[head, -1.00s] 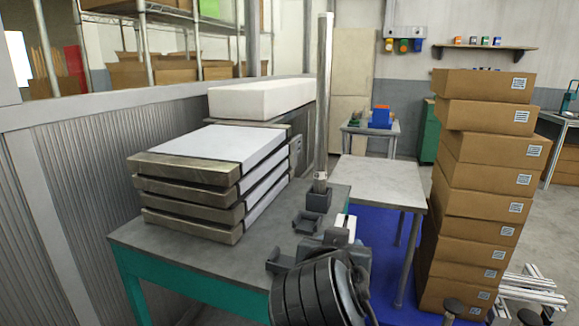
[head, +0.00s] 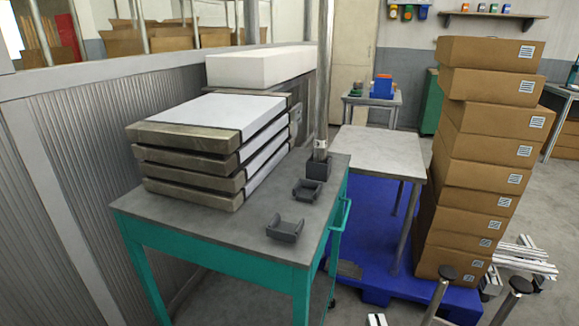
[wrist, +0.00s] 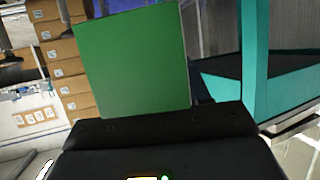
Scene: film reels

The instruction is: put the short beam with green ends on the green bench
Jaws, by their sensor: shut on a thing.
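The green bench (head: 225,275) stands left of centre in the head view, with a grey top and teal-green frame. Two dark U-shaped cradles (head: 285,232) sit empty on its right side. My gripper (wrist: 160,118) shows as a dark body in the wrist view and is out of the head view. It is shut on the short beam with green ends (wrist: 135,58); one flat green face fills the middle of the wrist view. The rest of the beam and the fingertips are hidden. Part of the teal bench frame (wrist: 290,80) shows at right, apart from the beam.
Grey slabs (head: 190,185) are stacked on the bench's left side. A tall pole (head: 322,90) rises from a dark holder (head: 318,168). A grey table (head: 375,155), blue pallet (head: 365,270) and tall box stack (head: 480,175) stand to the right.

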